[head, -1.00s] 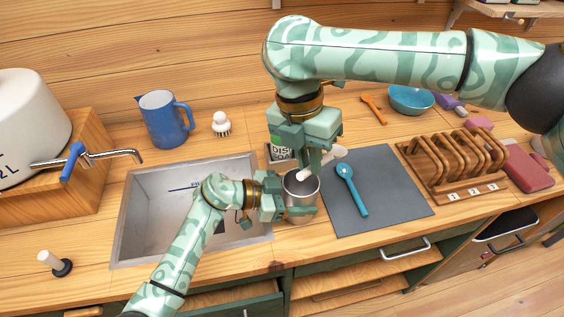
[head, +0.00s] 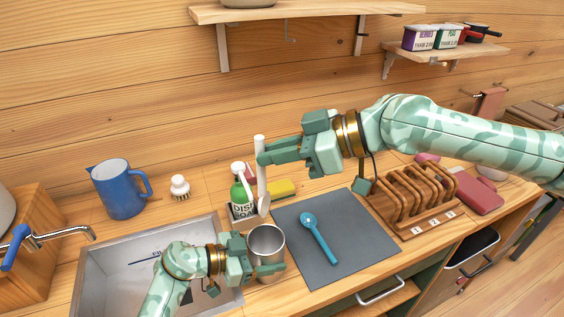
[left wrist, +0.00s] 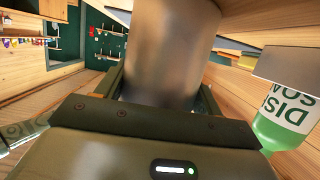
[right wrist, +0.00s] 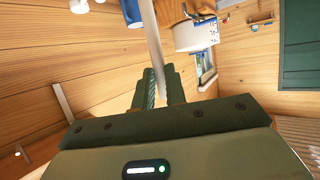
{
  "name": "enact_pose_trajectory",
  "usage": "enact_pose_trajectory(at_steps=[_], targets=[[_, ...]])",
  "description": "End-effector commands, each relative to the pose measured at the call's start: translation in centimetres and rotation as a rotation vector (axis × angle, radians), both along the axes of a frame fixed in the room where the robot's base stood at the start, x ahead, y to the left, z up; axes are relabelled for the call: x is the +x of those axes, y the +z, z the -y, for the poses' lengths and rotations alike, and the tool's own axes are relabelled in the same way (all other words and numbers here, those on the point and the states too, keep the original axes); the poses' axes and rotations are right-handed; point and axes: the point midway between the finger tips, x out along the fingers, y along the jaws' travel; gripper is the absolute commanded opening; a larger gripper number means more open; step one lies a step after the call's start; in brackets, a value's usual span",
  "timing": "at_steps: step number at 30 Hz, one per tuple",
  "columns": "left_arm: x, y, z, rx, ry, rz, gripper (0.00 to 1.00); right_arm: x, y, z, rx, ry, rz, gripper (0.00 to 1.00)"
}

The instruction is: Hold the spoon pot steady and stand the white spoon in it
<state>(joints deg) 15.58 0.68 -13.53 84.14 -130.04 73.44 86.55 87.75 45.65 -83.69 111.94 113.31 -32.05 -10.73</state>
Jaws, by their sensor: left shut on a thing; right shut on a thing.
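The metal spoon pot (head: 266,243) stands upright at the right edge of the sink. My left gripper (head: 262,262) is shut on its side; the pot also fills the upper middle of the left wrist view (left wrist: 170,50). The white spoon (head: 261,175) is close to vertical in the head view, its bowl end low. My right gripper (head: 264,155) is shut on its upper part. The spoon's low end shows above the pot's rim in the picture, outside the pot. The spoon also runs between the fingers in the right wrist view (right wrist: 151,35).
A green dish soap bottle (head: 239,198) and a yellow sponge (head: 281,188) stand behind the pot. A blue spoon (head: 319,238) lies on the grey mat (head: 345,258) to its right. A wooden rack (head: 415,195) is further right; the sink (head: 105,270) is left.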

Motion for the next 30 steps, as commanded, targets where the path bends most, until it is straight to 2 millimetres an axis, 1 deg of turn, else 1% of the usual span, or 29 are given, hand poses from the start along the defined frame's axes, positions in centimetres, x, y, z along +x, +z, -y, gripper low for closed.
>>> enact_pose_trajectory(at_steps=[5, 30], targets=[[0.0, 0.0, 0.0, 0.000, 0.000, 0.000, 0.42, 0.0, -1.1, 0.0, 0.002, 0.001, 0.000, 0.00], [0.0, 0.0, 0.0, 0.000, 0.000, 0.000, 0.42, 0.0, -9.2, 0.0, 0.001, 0.001, -0.001, 0.00]])
